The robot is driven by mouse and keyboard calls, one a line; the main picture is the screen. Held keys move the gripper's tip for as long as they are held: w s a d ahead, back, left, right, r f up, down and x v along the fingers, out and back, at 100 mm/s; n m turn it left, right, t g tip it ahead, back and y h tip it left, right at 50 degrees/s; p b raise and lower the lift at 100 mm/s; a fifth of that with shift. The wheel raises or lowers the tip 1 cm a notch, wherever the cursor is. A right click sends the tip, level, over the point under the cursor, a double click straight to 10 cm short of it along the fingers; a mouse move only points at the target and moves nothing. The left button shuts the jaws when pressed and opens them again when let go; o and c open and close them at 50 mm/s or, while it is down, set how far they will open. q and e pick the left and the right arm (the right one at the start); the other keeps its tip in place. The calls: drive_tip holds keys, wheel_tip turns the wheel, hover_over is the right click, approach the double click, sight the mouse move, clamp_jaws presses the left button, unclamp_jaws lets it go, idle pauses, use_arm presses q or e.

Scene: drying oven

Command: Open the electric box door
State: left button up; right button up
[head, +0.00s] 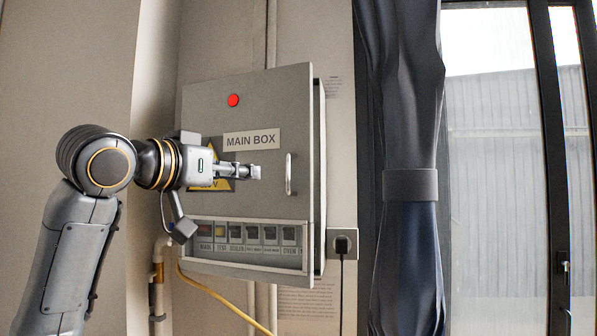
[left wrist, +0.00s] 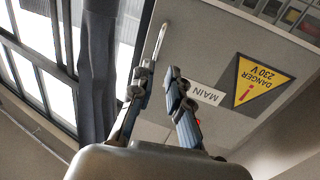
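The grey electric box door (head: 260,95) carries a "MAIN BOX" label and a red light, and faces me on the wall. It appears closed or nearly so; a narrow gap shows along its right edge. Its metal bar handle (head: 290,174) is upright near that edge. My left gripper (head: 256,172) is in front of the door, just left of the handle. In the left wrist view, the left gripper's fingers (left wrist: 158,80) are apart with nothing between them, and the handle (left wrist: 156,42) lies just beyond the tips. My right gripper is not in view.
A yellow danger sign (left wrist: 262,80) is on the door, with a row of switches (head: 250,234) below. Right of the box are a wall socket with a plug (head: 342,243), a dark curtain (head: 408,110) and a window. A yellow cable (head: 222,297) and pipes run below.

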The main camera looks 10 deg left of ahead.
sight(287, 172)
use_arm(q)
drive_tip(key=p+x, duration=0.2)
drive_tip(key=x, duration=0.2)
drive_tip(key=r+p+x, duration=0.1)
drive_tip(key=p+x, duration=0.1)
drive_tip(key=x, duration=0.2)
drive_tip(key=p+x, duration=0.3)
drive_tip(key=x, duration=0.1)
drive_tip(key=shift+r, duration=0.15)
drive_tip(key=shift+w+d, duration=0.35)
drive_tip(key=shift+w, duration=0.25)
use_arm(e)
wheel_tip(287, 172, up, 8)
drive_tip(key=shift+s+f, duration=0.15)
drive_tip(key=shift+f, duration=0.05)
use_arm(q)
drive_tip(key=shift+c, duration=0.2)
clamp_jaws()
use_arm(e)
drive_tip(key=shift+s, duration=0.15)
